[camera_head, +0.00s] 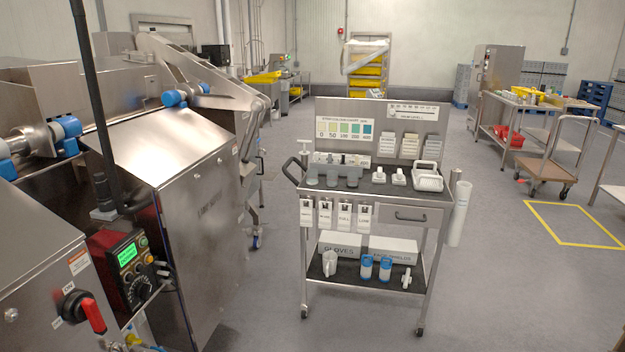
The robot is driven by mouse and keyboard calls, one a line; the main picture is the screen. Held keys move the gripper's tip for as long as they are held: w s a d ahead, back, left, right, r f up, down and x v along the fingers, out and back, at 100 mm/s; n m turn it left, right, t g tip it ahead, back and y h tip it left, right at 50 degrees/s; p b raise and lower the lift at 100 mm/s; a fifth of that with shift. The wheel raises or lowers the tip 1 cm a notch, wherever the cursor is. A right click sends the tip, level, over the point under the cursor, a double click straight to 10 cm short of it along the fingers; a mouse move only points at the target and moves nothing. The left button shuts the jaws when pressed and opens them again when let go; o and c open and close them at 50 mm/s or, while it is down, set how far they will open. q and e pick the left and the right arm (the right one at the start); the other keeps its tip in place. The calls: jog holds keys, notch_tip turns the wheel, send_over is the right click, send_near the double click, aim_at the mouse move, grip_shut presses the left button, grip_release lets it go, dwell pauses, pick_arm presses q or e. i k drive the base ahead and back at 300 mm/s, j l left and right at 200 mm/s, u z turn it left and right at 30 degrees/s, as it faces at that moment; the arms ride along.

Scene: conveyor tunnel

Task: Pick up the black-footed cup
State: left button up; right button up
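A steel cart (434,203) stands in the middle of the camera_head view. On its dark top shelf, at the left, several small grey cups stand in a row. Neither of my grippers is in view.
A large steel machine (200,190) fills the left side, with a control box (125,275) and a red-handled switch (92,312).

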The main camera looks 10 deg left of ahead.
aim_at(353, 177)
jog(key=i+j, duration=0.9)
jog(key=j, duration=0.2)
